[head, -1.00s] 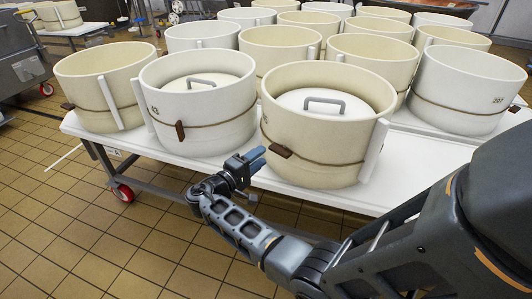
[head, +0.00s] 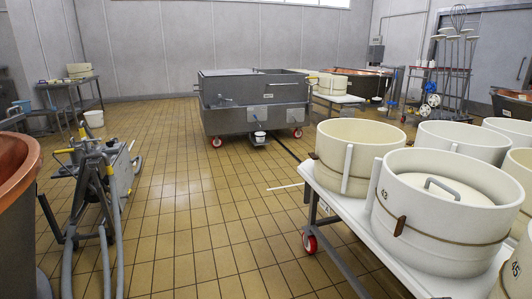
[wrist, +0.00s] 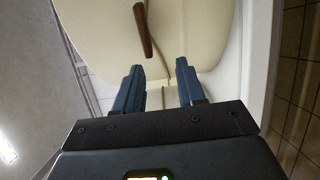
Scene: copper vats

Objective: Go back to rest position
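My gripper (wrist: 157,78) shows in the wrist view with its two blue fingers apart and nothing held between them. A cream round mould (wrist: 190,35) with a brown tag (wrist: 142,28) and a thin cord is just beyond the fingertips. I cannot tell whether they touch it. A white table edge (wrist: 258,70) runs along the right of that view. My arm and gripper are not in the head view.
In the head view a wheeled white table (head: 345,225) with several moulds stands at right. A steel vat (head: 255,105) is at the back, a pump trolley (head: 95,180) and a copper vat (head: 15,170) at left.

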